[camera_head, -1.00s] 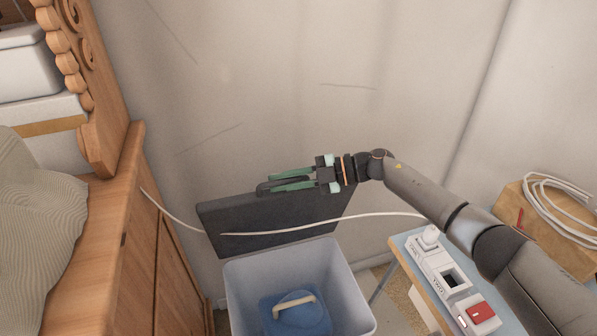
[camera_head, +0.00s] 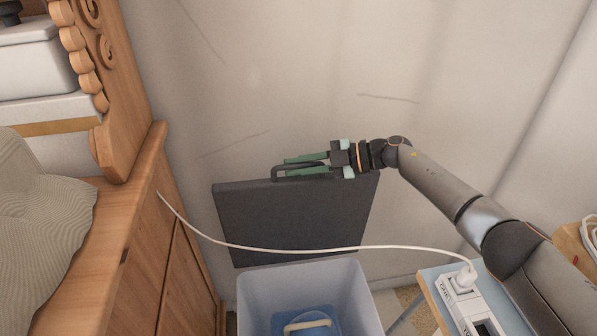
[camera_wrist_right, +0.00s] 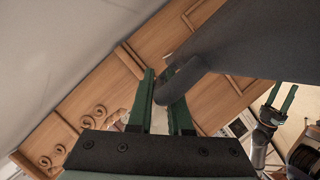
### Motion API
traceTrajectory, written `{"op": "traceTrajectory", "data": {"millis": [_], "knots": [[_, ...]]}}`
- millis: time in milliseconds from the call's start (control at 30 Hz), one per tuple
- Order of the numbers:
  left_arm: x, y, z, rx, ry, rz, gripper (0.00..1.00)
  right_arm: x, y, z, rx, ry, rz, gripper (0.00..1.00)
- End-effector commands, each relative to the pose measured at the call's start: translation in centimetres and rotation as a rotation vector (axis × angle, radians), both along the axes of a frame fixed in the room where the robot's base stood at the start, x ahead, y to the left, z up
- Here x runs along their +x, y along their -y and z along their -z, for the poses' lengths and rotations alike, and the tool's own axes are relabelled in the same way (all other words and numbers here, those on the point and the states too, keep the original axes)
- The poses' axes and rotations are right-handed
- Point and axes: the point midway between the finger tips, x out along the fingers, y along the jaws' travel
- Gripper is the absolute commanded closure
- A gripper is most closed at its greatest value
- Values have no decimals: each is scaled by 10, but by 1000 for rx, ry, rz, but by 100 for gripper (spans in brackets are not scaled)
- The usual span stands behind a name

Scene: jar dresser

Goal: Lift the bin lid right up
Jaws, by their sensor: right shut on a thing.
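The dark grey bin lid (camera_head: 290,212) stands nearly upright behind the bin (camera_head: 255,292), open above its rear rim. My right gripper (camera_head: 298,167) is shut on the lid's handle (camera_head: 277,173) at the lid's upper edge. In the right wrist view, the handle (camera_wrist_right: 180,80) lies between the green fingers of my right gripper (camera_wrist_right: 163,95), and the lid (camera_wrist_right: 265,42) spans the upper right. My left gripper (camera_wrist_right: 281,98) shows small at the right of that view, its fingers apart and empty. It is outside the head view.
A white cable (camera_head: 350,248) hangs across the front of the lid, from the wooden dresser (camera_head: 135,255) to a power strip (camera_head: 465,300) on a small table. A blue thing with a cream handle (camera_head: 305,325) lies in the bin. The wall (camera_head: 300,80) is close behind.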

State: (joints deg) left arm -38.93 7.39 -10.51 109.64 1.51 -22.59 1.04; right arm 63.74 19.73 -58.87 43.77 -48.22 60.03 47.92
Motion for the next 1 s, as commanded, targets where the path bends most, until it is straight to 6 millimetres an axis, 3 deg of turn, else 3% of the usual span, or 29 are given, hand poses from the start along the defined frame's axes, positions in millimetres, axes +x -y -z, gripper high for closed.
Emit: {"op": "traceTrajectory", "data": {"millis": [533, 567, 800, 1000], "knots": [[0, 0, 2, 1, 1, 3, 50, 2, 0, -2, 1, 3, 2, 100], [0, 0, 2, 1, 1, 3, 50, 2, 0, -2, 1, 3, 2, 79], [1, 0, 2, 1, 1, 3, 50, 2, 0, -2, 1, 3, 1, 53], [1, 0, 1, 1, 2, 3, 50, 2, 0, -1, 1, 1, 0, 53]]}}
